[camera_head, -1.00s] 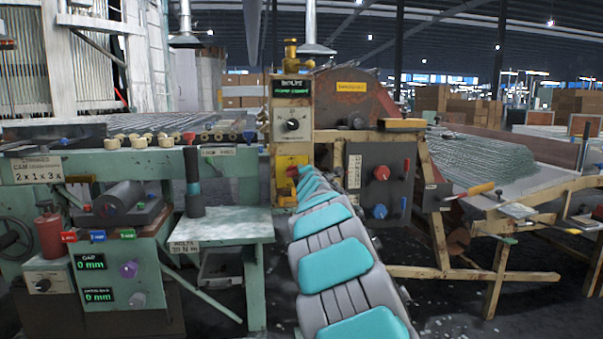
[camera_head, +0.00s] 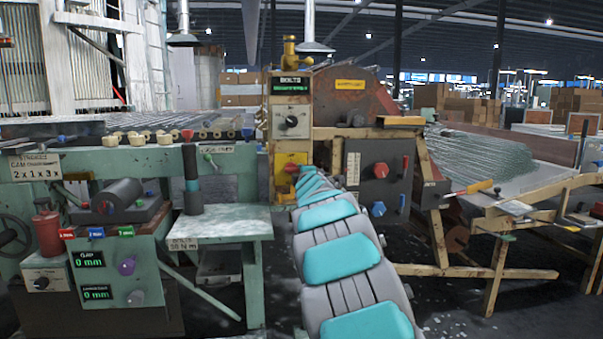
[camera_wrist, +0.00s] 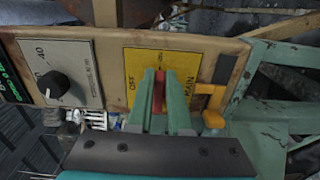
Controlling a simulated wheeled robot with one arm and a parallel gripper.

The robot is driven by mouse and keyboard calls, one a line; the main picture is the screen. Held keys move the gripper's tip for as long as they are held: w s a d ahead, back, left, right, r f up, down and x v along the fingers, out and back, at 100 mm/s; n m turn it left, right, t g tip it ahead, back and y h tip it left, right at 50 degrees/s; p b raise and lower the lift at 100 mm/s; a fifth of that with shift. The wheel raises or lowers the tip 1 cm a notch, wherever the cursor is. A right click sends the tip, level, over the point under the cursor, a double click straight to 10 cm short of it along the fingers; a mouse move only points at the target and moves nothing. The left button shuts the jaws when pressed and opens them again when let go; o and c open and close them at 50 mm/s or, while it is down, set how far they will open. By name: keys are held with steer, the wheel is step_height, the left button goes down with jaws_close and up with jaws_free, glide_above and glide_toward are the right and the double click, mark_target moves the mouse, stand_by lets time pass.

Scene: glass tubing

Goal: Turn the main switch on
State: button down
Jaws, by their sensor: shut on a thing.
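The main switch is a red lever (camera_wrist: 159,92) on a yellow plate (camera_wrist: 199,66) lettered OFF and MAIN in the wrist view. My gripper (camera_wrist: 160,76) has its two green fingers shut on the lever, one on each side. The fingers hide part of the lever and plate, so I cannot tell its exact setting. In the head view the yellow plate (camera_head: 284,159) is low on the narrow control post, at the far end of my arm. The gripper itself is hard to make out there.
A grey panel with a black dial (camera_wrist: 54,85) sits beside the yellow plate. A yellow bracket (camera_wrist: 212,106) stands close to the fingers on the other side. A green bench (camera_head: 220,227) flanks my arm on the left, and a dark panel with a red knob (camera_head: 380,170) on the right.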

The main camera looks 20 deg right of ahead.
steer(key=shift+f, duration=0.1)
steer(key=c, duration=0.8)
jaws_free()
steer(key=shift+c, duration=0.2)
steer(key=shift+s, duration=0.15)
steer(key=v, duration=0.7)
steer(key=shift+s+b, duration=0.3)
